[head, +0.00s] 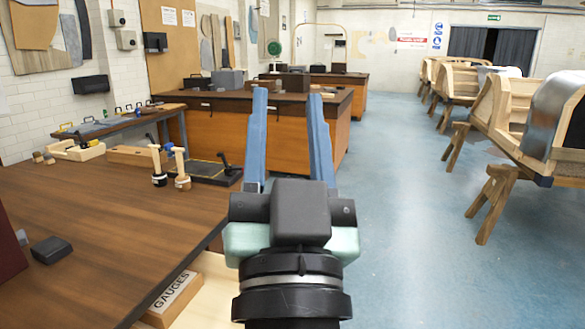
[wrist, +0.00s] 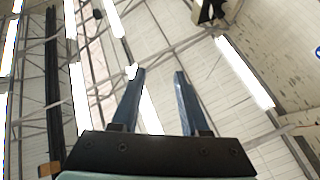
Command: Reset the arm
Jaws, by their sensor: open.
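My gripper (head: 287,95) is in the middle of the head view, pointing up, with its two blue fingers apart and nothing between them. It stands in front of the far workbench and to the right of the near bench's edge. In the wrist view my gripper (wrist: 159,74) is also open and empty.
A brown workbench (head: 110,215) fills the left, with clamps, a dark block (head: 51,250) and a wooden tray (head: 76,151). A box marked GAUGES (head: 175,293) sits below its edge. Wooden bodyframes (head: 500,113) on trestles stand right. The blue floor (head: 400,220) between is clear.

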